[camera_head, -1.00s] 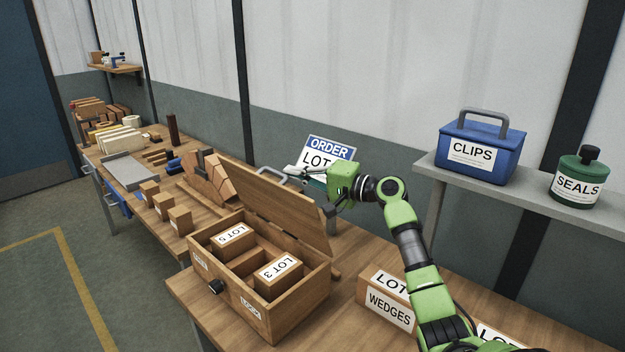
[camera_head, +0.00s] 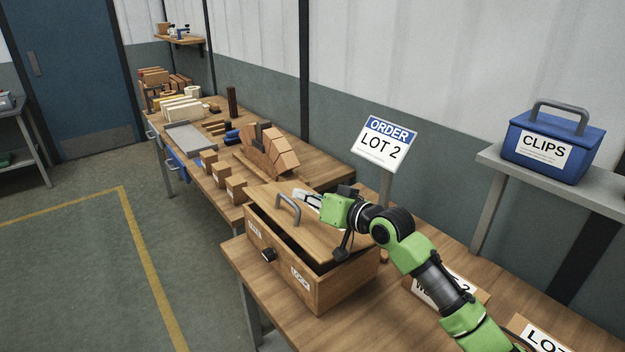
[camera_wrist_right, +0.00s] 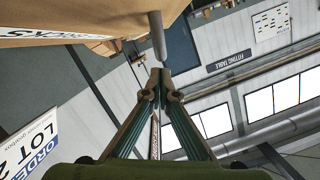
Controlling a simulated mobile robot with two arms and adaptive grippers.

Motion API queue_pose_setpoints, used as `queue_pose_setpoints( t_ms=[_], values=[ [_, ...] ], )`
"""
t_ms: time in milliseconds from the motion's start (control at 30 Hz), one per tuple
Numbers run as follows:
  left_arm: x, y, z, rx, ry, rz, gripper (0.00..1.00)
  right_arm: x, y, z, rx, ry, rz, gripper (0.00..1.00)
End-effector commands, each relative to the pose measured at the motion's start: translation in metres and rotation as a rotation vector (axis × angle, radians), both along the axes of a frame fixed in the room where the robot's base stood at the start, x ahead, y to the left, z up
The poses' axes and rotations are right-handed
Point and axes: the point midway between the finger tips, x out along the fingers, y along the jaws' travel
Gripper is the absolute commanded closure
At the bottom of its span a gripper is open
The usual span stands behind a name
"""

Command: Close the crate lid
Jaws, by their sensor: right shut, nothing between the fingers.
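The wooden crate (camera_head: 325,290) stands on the near table, with a black knob on its front. Its lid (camera_head: 340,238) is tilted low over the box, and a dark gap shows between lid and walls on the right side. The lid carries a grey handle (camera_head: 289,207). My right gripper (camera_head: 306,196) is shut and empty, at the lid's back side just behind the handle. In the right wrist view the closed fingertips (camera_wrist_right: 160,76) are close to the grey handle (camera_wrist_right: 157,36); I cannot tell whether they touch the lid. The crate's contents are hidden. My left gripper is not in view.
An order sign reading LOT 2 (camera_head: 384,143) stands behind the crate. Small wooden blocks (camera_head: 220,173) and a brick arch (camera_head: 270,150) sit on the table to the left. A blue CLIPS box (camera_head: 545,150) is on the right shelf. Labelled boxes lie right of the crate.

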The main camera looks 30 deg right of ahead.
Motion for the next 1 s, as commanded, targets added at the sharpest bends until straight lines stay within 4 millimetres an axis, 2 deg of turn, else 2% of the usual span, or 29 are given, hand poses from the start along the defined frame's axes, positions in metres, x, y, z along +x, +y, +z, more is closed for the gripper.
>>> queue_pose_setpoints(
  t_ms=[233,400,1000],
  values=[
    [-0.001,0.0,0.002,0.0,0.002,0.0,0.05,-0.001,0.016,-0.028,-0.17,-0.012,0.001,1.0],
    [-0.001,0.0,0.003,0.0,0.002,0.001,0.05,-0.002,0.021,-0.041,-0.178,-0.013,-0.001,1.0],
    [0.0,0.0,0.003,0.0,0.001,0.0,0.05,-0.002,0.026,-0.053,-0.174,-0.008,-0.001,1.0]
  ],
)
